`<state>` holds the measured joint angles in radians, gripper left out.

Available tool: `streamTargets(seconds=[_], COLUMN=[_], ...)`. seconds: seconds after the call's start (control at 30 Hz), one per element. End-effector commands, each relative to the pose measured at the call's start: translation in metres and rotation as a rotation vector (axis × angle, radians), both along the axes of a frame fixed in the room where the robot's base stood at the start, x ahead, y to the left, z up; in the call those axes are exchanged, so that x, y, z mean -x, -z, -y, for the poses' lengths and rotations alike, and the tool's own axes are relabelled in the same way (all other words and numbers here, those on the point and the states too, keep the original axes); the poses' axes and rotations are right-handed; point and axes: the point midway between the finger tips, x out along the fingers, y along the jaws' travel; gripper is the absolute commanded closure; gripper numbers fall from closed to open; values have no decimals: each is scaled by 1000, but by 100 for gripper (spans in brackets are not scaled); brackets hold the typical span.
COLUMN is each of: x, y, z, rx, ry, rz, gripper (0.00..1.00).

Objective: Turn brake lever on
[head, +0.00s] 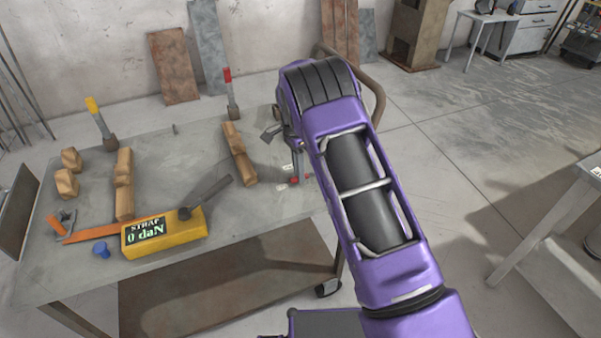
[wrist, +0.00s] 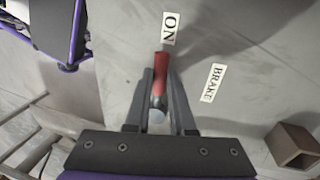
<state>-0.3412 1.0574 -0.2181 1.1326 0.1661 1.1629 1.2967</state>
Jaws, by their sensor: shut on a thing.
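The brake lever (wrist: 161,62) has a red grip and a round grey metal end, and shows in the wrist view between my gripper's fingers. My gripper (wrist: 160,78) is shut on it, one finger on each side. A white ON label (wrist: 170,28) lies just beyond the lever's red end, and a BRAKE label (wrist: 213,83) is to the right. In the head view my gripper (head: 297,168) is at the right edge of the table, partly hidden by my arm. Small red parts show beside it, too small to tell apart.
Open floor (head: 450,130) lies to the right, with another table (head: 560,215) at the edge.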

Motion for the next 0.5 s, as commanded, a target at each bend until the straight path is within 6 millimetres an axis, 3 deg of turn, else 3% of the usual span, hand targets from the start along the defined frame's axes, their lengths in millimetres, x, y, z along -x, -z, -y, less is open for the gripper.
streamTargets(seconds=[0.5], x=[-4], y=[-1], z=[-1], rx=[-2], ry=[44], rz=[3], gripper=[100])
